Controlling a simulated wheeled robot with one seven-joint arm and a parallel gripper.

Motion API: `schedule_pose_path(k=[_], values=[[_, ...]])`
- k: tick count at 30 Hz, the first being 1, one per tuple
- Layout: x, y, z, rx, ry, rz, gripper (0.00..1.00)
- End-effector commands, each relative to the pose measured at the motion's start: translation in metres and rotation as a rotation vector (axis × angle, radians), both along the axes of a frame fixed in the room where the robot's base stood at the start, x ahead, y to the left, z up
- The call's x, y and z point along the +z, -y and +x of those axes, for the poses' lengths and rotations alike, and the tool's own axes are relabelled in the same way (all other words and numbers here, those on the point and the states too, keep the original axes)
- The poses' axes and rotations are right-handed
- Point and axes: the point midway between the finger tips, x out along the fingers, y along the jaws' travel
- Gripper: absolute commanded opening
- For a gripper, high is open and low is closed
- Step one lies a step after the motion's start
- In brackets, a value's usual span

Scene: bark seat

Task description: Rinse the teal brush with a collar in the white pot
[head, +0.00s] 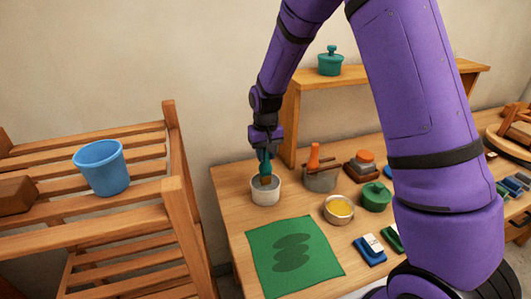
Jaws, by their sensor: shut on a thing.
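The white pot (266,195) stands on the wooden table, near its left edge. My gripper (265,150) is above the pot and shut on the teal brush (265,161). The brush points down, and its lower end is at the pot's opening. A brownish part shows at the brush's low end, in front of the pot's inner wall. The collar is too small to make out. I cannot tell how deep the tip is or what the pot holds.
A green cloth (262,255) with darker ovals lies in front. A grey pot (321,180) with an orange-handled tool, a yellow-filled bowl (339,212) and a green lidded pot (374,197) stand to the right. A wooden shelf (380,82) rises behind. A slatted rack with a blue bucket (101,168) stands left.

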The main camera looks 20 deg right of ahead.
Motion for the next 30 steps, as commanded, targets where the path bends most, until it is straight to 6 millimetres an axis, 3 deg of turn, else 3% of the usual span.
schedule_pose_path(k=[30], values=[[-0.0065,0.0000,0.0000,0.000,0.000,0.000,0.03]])
